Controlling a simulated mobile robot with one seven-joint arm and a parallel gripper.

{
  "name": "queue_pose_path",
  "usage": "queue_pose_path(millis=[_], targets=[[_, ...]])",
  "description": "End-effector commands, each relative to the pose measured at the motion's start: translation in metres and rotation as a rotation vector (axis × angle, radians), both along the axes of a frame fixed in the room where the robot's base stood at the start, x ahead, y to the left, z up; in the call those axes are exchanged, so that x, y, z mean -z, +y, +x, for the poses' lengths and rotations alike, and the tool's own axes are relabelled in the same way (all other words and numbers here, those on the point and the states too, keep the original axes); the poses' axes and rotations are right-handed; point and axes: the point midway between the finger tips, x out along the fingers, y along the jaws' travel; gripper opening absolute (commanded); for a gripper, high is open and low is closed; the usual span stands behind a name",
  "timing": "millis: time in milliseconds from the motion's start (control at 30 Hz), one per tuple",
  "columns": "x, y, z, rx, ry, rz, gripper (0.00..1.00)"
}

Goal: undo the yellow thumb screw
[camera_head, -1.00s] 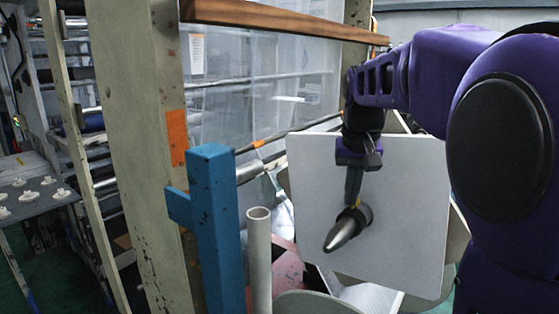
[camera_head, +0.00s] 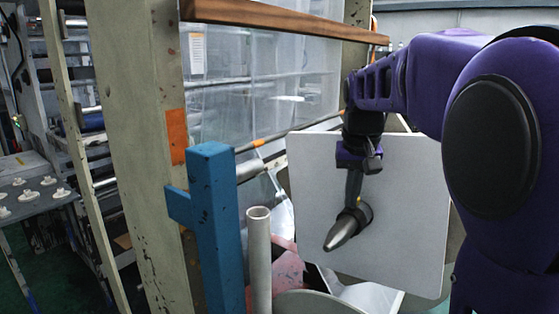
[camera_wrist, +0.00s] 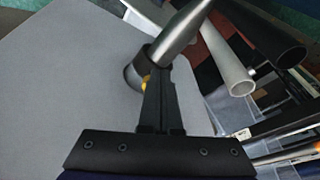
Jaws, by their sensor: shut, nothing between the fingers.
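The yellow thumb screw (camera_wrist: 146,82) is a small yellow spot on the dark collar (camera_wrist: 133,72) in the wrist view, partly hidden by my fingers. The collar sits around a metal spindle (camera_wrist: 178,35) with a pointed end, which sticks out of a pale square plate (camera_head: 410,200). In the head view the spindle (camera_head: 342,232) points down and left. My gripper (camera_wrist: 158,72) is shut and empty, its fingertips right beside the screw at the collar. I cannot tell whether they touch it. In the head view my gripper (camera_head: 354,201) reaches down to the collar (camera_head: 365,211).
A blue post (camera_head: 214,230) and an upright grey tube (camera_head: 259,260) stand left of the plate. A beige column (camera_head: 135,130) is further left. A wooden bar (camera_head: 280,20) crosses above. Sheets and scraps lie below the plate.

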Motion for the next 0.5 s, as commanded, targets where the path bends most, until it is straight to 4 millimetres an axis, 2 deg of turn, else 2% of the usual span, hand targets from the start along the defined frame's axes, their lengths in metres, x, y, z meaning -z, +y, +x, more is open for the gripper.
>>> queue_pose_path(millis=[500], targets=[[-0.0015,-0.0055,0.0003,0.002,-0.002,-0.001,0.00]])
